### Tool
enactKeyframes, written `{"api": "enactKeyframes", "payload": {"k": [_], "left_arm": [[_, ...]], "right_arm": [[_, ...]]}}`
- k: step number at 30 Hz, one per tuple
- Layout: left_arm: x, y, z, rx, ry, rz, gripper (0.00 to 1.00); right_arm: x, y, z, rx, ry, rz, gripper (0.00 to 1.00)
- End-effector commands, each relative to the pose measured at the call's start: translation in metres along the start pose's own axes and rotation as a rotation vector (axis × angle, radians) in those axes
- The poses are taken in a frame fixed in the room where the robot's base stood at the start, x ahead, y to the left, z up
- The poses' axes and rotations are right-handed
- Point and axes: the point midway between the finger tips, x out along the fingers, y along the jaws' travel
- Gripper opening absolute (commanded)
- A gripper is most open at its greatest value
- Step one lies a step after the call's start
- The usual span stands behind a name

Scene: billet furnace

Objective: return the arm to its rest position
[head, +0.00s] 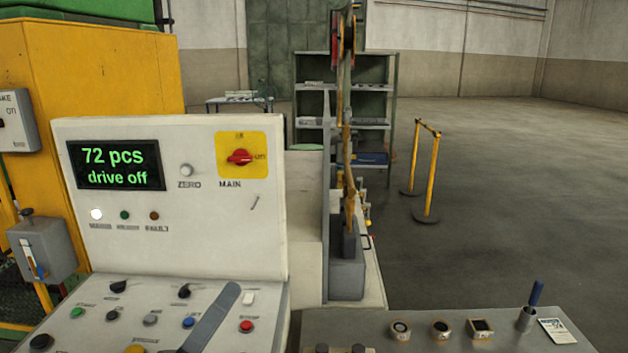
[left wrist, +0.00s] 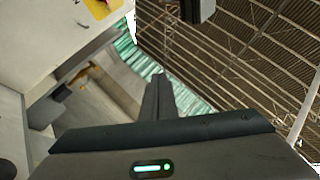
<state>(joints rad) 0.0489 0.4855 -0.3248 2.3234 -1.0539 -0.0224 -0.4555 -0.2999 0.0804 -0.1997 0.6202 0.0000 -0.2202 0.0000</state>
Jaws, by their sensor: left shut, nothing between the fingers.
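My left gripper (head: 232,291) comes in at the bottom of the head view as a slim grey shape over the button panel (head: 75,340) of the control desk. It slants up to the right, with nothing held. Whether it touches the panel I cannot tell. In the left wrist view its fingers (left wrist: 158,82) are closed together, pointing up at the roof and a green-tinted wall. My right gripper is not in view.
The white console (head: 190,255) stands behind the gripper, its display (head: 115,165) reading "72 pcs, drive off". A red switch (head: 240,157) sits on a yellow plate. A grey side desk (head: 400,310) is at right. Open floor (head: 500,200) lies beyond yellow barrier posts (head: 430,175).

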Motion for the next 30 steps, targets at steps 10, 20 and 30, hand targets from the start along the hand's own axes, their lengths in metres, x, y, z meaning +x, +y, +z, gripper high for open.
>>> {"api": "enactKeyframes", "payload": {"k": [10,20,30], "left_arm": [[-0.124,0.121,0.040,-0.704,-0.639,0.444,0.00],[-0.297,0.191,-0.045,-1.185,-1.163,0.931,0.00],[-0.404,0.175,-0.136,-1.404,-1.469,1.292,0.00]], "right_arm": [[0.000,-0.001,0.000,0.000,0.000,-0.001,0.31],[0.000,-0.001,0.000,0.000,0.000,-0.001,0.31],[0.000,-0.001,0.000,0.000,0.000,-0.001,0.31]]}}
